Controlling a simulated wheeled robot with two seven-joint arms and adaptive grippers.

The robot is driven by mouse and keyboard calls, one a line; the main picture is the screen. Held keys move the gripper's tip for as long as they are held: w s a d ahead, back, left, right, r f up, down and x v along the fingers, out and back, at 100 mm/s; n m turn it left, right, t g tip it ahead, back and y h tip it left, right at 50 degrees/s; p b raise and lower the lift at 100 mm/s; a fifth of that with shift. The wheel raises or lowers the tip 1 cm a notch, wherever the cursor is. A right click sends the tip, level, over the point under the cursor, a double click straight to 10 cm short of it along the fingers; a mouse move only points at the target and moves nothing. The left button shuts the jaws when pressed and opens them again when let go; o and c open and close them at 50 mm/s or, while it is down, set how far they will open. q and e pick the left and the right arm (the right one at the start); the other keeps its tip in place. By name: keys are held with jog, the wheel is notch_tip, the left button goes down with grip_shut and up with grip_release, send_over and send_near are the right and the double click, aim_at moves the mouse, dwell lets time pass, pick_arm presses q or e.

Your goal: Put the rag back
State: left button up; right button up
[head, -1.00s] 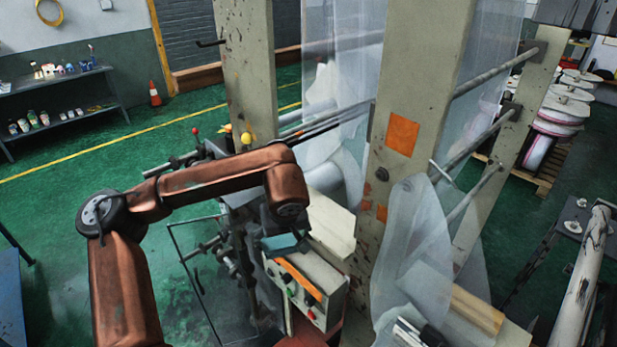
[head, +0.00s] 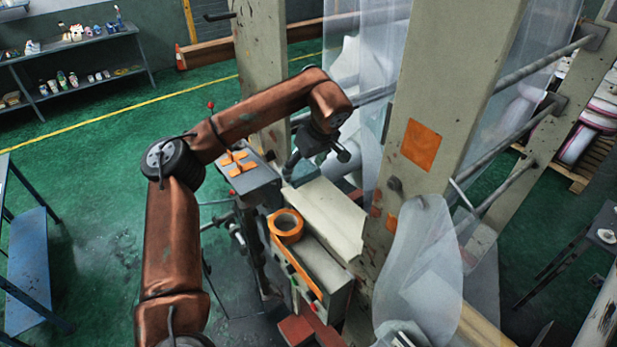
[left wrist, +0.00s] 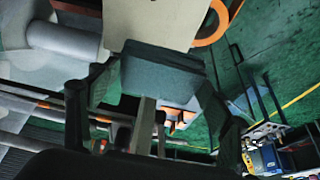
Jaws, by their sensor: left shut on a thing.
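The rag is a folded blue-grey block (left wrist: 162,76) held between the two fingers of my left gripper (left wrist: 156,92) in the left wrist view. In the head view the left gripper (head: 315,160) hangs above the far end of a cream ledge (head: 322,212), beside the tower post. A small teal part of the rag (head: 303,175) shows below its fingers. Whether the rag touches the ledge cannot be told. My right gripper is in neither view.
An orange tape roll (head: 286,225) lies on the control box (head: 318,265) in front of the ledge. A small tray with orange pieces (head: 246,175) stands left of the gripper. The tall cream post (head: 440,95) and clear film (head: 425,265) stand close on the right.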

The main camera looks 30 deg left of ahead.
aim_at(309, 167)
pick_arm(q)
jog(key=shift+w+a+f, duration=0.1)
jog(key=shift+w+f, duration=0.7)
jog(key=shift+f, duration=0.15)
jog(key=shift+w+f, duration=0.2)
jog(key=shift+f, duration=0.05)
jog(key=shift+w+a+f+p, duration=0.1)
jog(key=shift+w+f+p, duration=0.25)
jog(key=shift+f, duration=0.15)
notch_tip(309, 167, down, 3)
jog(key=shift+p, duration=0.45)
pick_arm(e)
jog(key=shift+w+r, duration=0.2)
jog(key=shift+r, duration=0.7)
pick_arm(q)
jog(key=shift+f, duration=0.1)
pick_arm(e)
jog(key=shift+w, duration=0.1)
pick_arm(q)
jog(key=shift+f, duration=0.1)
jog(key=o, duration=1)
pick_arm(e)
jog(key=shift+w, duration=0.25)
